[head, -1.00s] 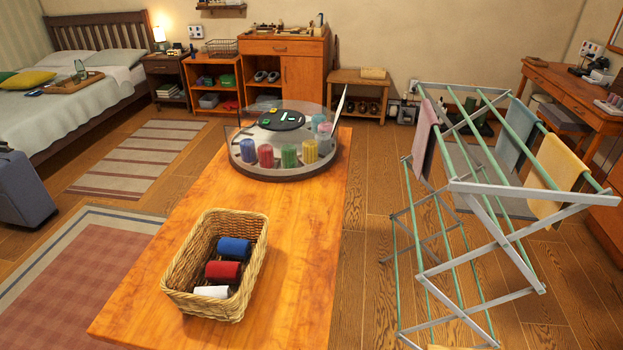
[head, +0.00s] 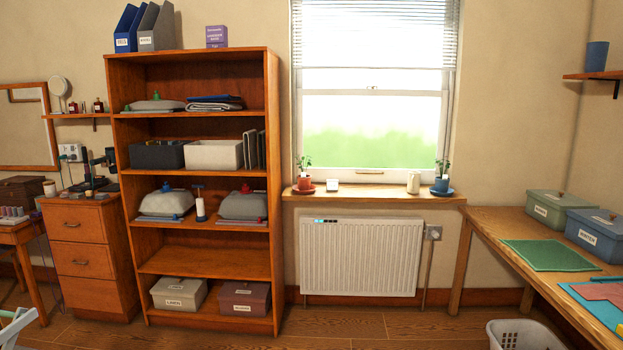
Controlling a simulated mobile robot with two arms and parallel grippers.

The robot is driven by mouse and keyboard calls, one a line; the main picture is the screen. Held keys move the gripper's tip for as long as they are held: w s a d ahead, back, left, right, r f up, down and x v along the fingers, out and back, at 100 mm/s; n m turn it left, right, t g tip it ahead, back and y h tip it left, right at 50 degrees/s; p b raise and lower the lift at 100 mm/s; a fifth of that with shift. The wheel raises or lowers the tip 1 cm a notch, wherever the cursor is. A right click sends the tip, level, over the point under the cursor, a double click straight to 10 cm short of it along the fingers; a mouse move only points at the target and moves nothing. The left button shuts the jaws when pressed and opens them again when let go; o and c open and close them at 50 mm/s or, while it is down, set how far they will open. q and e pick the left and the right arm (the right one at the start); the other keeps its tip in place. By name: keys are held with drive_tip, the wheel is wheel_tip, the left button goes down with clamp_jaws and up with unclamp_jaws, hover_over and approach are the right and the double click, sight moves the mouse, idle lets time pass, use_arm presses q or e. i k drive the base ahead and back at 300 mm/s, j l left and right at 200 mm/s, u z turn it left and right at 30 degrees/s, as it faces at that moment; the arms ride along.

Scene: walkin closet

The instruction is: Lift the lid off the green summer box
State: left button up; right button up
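A green box (head: 553,213) with a closed lid and a white label stands on the wooden table at the right. Its label is too small to read for sure. Its lid (head: 561,199) has a small brown knob on top. A blue box (head: 592,238), labelled WINTER, stands just to its right, also with its lid on.
The wooden table (head: 484,219) also holds a green mat (head: 551,255) in front of the green box, and blue and pink sheets. A white basket (head: 522,335) stands on the floor by the table. A radiator (head: 360,258) and a bookshelf (head: 202,262) line the wall.

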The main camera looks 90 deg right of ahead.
sight(559, 200)
drive_tip(key=z, duration=4.2)
drive_tip(key=i+j+u, duration=0.4)
drive_tip(key=i, duration=0.45)
drive_tip(key=i+u, duration=0.4)
drive_tip(key=i, duration=0.45)
